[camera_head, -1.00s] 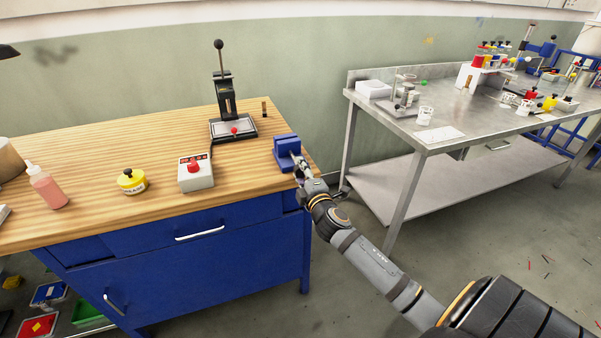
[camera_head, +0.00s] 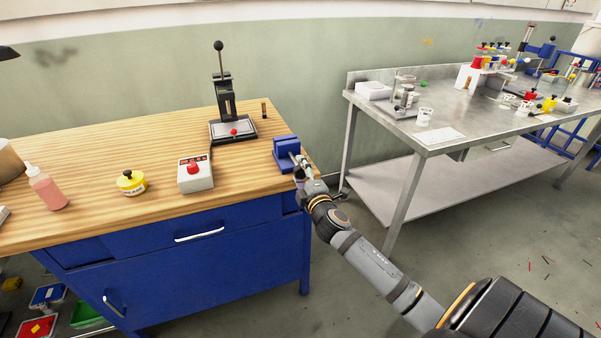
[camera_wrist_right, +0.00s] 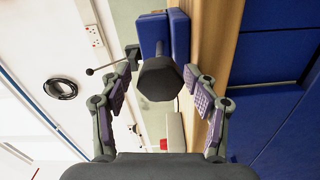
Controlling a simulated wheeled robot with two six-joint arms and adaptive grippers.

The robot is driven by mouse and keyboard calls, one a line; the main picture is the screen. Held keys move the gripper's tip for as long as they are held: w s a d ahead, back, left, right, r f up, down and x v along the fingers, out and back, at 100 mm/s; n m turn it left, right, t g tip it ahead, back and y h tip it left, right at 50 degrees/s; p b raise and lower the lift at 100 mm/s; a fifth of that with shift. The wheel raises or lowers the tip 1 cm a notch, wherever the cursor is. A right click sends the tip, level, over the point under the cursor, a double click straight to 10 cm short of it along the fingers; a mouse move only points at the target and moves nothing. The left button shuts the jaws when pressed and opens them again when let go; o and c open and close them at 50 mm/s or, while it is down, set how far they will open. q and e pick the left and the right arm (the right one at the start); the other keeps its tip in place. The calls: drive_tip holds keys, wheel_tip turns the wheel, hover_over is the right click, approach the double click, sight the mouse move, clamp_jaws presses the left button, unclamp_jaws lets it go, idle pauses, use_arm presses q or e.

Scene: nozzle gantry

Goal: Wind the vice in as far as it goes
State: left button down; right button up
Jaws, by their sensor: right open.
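The blue vice (camera_head: 285,150) stands at the right end of the wooden workbench. In the right wrist view its blue body (camera_wrist_right: 165,35) shows at the top, with a dark, many-sided knob (camera_wrist_right: 159,79) on its spindle facing the camera. My right gripper (camera_head: 300,167) is at the vice's front side, by the bench's right edge. In the right wrist view the gripper (camera_wrist_right: 165,85) is open, one finger on each side of the knob, with visible gaps between the pads and the knob. The vice's jaw gap cannot be made out clearly. My left gripper is not in view.
A steel table (camera_head: 465,125) with several small items stands to the right, across a floor gap.

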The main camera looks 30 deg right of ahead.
drive_tip(key=v, duration=0.8)
idle(0.4)
drive_tip(key=s+d+f+m+g+p, duration=0.2)
drive_tip(key=s+d+f+g, duration=0.1)
drive_tip(key=f, duration=0.7)
drive_tip(key=s+d+f+m+g+p, duration=0.1)
drive_tip(key=s+d+f+m+g, duration=0.15)
drive_tip(key=f, duration=0.65)
drive_tip(key=s+d+f+m+g+p, duration=0.2)
drive_tip(key=s+f+g, duration=0.1)
drive_tip(key=f, duration=0.7)
drive_tip(key=s+a+f+m+g+y+p, duration=0.1)
drive_tip(key=s+a+f+m+g, duration=0.1)
drive_tip(key=s+f, duration=0.6)
drive_tip(key=s+a+f+m+g+y+p, duration=0.1)
drive_tip(key=s+a+f+m+g+p, duration=0.15)
drive_tip(key=s+f, duration=0.5)
drive_tip(key=s+a+f+m+g, duration=0.1)
drive_tip(key=s+a+f, duration=0.2)
drive_tip(key=s, duration=0.6)
drive_tip(key=s+a+f+m+g+y, duration=0.1)
drive_tip(key=s+a+f+g, duration=0.1)
drive_tip(key=s+a, duration=0.4)
drive_tip(key=s+f+p, duration=0.1)
drive_tip(key=s, duration=0.1)
drive_tip(key=shift+s+a+m+y, duration=0.3)
drive_tip(key=shift+s+a, duration=0.05)
